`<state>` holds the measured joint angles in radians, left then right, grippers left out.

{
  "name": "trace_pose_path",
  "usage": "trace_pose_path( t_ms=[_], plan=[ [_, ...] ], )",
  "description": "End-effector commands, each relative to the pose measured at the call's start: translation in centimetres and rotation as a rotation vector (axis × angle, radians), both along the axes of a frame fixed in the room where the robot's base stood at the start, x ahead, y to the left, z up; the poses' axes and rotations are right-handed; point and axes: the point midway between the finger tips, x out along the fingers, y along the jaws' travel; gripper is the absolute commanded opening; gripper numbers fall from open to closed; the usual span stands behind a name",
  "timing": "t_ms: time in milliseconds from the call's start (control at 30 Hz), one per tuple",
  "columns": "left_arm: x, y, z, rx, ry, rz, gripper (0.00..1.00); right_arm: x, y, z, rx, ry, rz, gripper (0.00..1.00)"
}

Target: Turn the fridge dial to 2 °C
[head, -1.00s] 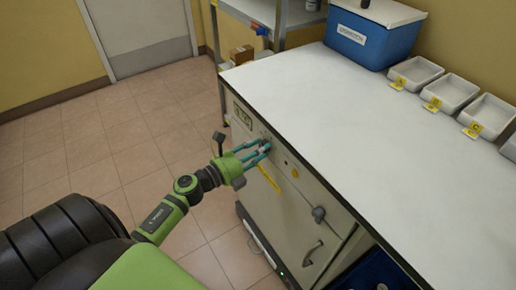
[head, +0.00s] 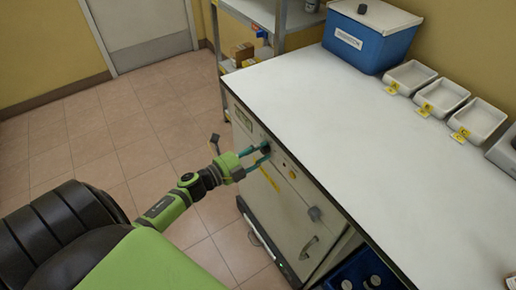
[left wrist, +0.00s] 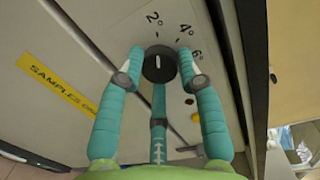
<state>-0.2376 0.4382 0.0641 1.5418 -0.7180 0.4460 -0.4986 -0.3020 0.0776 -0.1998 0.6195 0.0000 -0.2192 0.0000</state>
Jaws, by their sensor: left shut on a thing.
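The fridge dial is a round black knob on the pale fridge front (head: 279,197). In the left wrist view the dial (left wrist: 159,64) has a short white line, which points up roughly toward the "2°" label (left wrist: 152,18). The "4°" label (left wrist: 184,29) and "6°" label (left wrist: 195,54) are to its right. My left gripper (head: 266,152) is at the fridge's upper front. In the left wrist view its teal fingers (left wrist: 159,68) are shut on the dial's sides. My right gripper is not in view.
A small display (head: 243,118) and a yellow "SAMPLES ONLY" strip (left wrist: 60,88) are on the fridge front. The white counter (head: 330,110) overhangs just above. A blue box (head: 365,45) and white trays (head: 442,96) stand on it. Floor to the left is clear.

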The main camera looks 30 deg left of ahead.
Motion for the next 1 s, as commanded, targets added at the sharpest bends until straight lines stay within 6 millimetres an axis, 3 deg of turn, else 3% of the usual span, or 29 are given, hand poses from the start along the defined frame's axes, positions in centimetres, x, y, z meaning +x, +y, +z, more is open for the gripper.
trace_pose_path(
  t_ms=[633,667,700,1000],
  plan=[
    [-0.24,-0.57,-0.31,-0.051,0.025,-0.013,0.03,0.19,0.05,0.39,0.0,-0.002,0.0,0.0],
    [-0.24,-0.57,-0.31,-0.051,0.025,-0.013,0.44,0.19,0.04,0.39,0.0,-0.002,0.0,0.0],
    [-0.23,-0.58,-0.29,-0.051,0.025,-0.013,0.59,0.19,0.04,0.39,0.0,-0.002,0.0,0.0],
    [-0.09,-0.27,-0.09,-0.05,0.022,-0.006,0.59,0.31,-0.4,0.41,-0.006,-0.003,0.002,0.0]
  ],
)
